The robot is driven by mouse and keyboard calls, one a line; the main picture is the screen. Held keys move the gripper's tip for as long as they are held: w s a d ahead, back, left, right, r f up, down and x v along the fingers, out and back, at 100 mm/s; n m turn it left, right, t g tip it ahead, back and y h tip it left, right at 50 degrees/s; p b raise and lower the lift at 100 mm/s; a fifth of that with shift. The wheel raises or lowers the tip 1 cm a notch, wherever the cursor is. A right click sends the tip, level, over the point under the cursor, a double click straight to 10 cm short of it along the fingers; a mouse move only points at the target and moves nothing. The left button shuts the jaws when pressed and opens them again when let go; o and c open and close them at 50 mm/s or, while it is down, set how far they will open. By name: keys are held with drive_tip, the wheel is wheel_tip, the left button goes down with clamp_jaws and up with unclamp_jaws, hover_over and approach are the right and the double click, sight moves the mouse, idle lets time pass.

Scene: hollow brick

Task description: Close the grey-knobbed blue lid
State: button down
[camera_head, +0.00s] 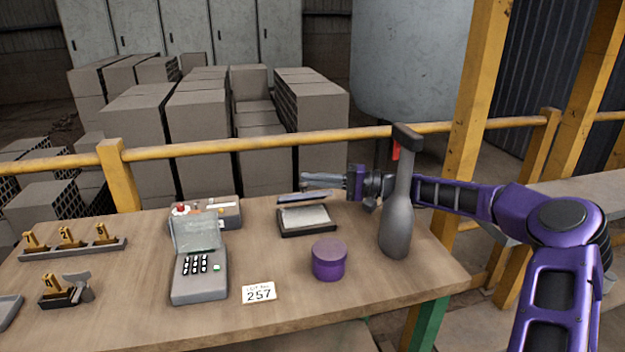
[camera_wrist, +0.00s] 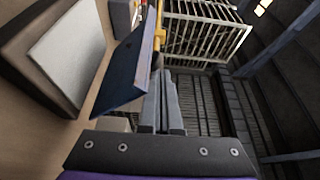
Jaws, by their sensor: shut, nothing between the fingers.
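The blue lid (camera_head: 303,197) stands open on a dark low box (camera_head: 307,233) with a pale inside, at the back middle of the table. In the wrist view the blue lid (camera_wrist: 125,75) is tilted up beside the box's pale inside (camera_wrist: 68,52). I cannot make out the grey knob in either view. My gripper (camera_head: 304,181) reaches in from the right, just behind and above the raised lid. Its fingers also show in the wrist view (camera_wrist: 163,78), close together and empty, to the right of the lid. I cannot tell whether they touch the lid.
A dark grey bottle-shaped object (camera_head: 398,215) with a black top stands tall in front of my arm. A purple round container (camera_head: 329,260) is in front of the box. A keypad case (camera_head: 200,275) with a raised clear cover is at left. A yellow rail (camera_head: 260,141) runs behind the table.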

drive_tip(key=shift+s+d+f+n+y+b, duration=0.1)
drive_tip(key=shift+s+f+n+y+b, duration=0.15)
drive_tip(key=shift+n, duration=0.5)
drive_tip(key=shift+s+n+y+b, duration=0.1)
drive_tip(key=shift+s+n+y, duration=0.2)
drive_tip(key=shift+n, duration=0.45)
drive_tip(key=shift+r, duration=0.1)
